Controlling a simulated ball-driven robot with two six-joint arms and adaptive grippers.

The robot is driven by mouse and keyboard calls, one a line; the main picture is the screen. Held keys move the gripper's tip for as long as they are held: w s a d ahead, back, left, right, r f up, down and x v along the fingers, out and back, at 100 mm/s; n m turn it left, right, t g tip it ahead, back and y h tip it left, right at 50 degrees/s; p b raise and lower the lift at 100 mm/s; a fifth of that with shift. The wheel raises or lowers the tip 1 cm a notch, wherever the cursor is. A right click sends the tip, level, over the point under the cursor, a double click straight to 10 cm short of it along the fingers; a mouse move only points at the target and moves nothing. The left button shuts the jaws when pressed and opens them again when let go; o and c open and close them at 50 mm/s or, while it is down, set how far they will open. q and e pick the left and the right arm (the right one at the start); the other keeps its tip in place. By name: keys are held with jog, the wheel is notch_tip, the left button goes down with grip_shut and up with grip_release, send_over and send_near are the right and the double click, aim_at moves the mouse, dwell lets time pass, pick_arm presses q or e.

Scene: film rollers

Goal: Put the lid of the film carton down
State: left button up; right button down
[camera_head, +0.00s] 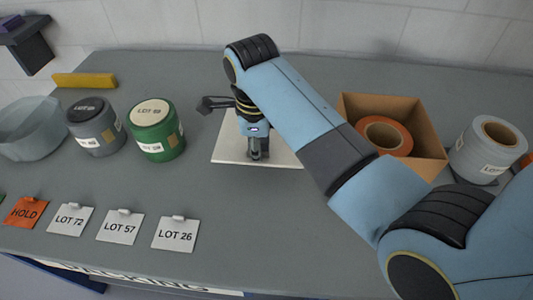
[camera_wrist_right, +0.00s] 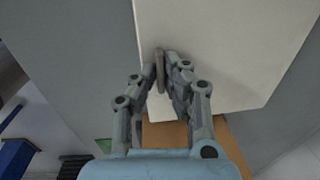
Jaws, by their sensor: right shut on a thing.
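The film carton (camera_head: 428,168) is an open brown cardboard box at the right of the table, with an orange roll (camera_head: 387,138) inside. Its lid (camera_head: 229,150) is a pale flat square left of the carton, over the grey table. My right gripper (camera_head: 257,154) points down at the lid's middle. In the right wrist view, the gripper (camera_wrist_right: 162,75) is shut on a thin grey upright handle on the pale lid (camera_wrist_right: 230,45). I cannot tell whether the lid touches the table.
A green canister (camera_head: 157,142), a grey canister (camera_head: 97,138) and a translucent tub (camera_head: 30,130) stand at left. Several lot cards (camera_head: 120,226) and an orange HOLD card (camera_head: 25,212) line the front. A yellow bar (camera_head: 84,80) lies behind.

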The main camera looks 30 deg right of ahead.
aim_at(259, 165)
notch_tip(259, 165, down, 6)
jog(key=shift+r, duration=0.15)
jog(key=c, duration=1.4)
grip_release()
jog(key=shift+c, duration=0.2)
jog(key=r, duration=1.2)
jog(key=shift+s+a, duration=0.25)
jog(key=shift+s, duration=0.1)
